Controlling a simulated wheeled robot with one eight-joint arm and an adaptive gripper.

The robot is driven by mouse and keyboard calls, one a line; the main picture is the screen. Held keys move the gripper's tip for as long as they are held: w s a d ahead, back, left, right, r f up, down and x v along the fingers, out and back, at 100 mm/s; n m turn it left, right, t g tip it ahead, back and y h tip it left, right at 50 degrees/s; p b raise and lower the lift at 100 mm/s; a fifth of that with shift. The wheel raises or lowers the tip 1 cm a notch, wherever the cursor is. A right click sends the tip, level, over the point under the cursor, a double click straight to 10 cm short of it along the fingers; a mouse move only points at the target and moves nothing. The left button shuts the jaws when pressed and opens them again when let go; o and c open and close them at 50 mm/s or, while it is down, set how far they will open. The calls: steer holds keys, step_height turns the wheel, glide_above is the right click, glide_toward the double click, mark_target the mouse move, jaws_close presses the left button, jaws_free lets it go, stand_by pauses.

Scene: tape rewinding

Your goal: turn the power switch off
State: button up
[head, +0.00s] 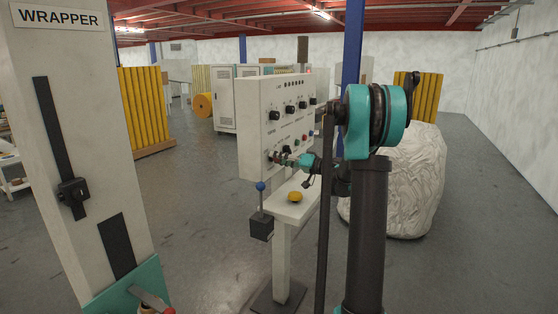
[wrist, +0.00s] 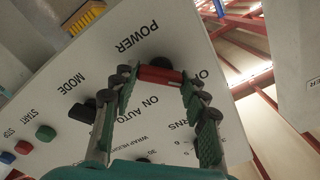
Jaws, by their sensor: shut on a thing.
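The power switch (wrist: 160,74) is a red bar handle on a dark round base, beside the word POWER on the pale control panel (wrist: 60,75). In the wrist view my gripper (wrist: 157,77) has its two green-padded fingers at the two ends of the red bar, shut on it. The word ON shows near the switch, and another label beside it is partly hidden by a finger. In the head view my gripper (head: 279,159) is at the lower left of the panel (head: 256,110), where the switch itself is mostly hidden.
A mode knob (wrist: 82,113) and green, red and blue buttons (wrist: 46,132) are close beside the switch. Below the panel stand a blue-topped lever (head: 260,187) and a shelf with a yellow button (head: 295,197). The WRAPPER column (head: 70,130) stands left; a wrapped load (head: 415,185) is right.

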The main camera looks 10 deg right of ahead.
steer(key=o, duration=1.2)
steer(key=shift+c, duration=0.2)
steer(key=v, duration=1.2)
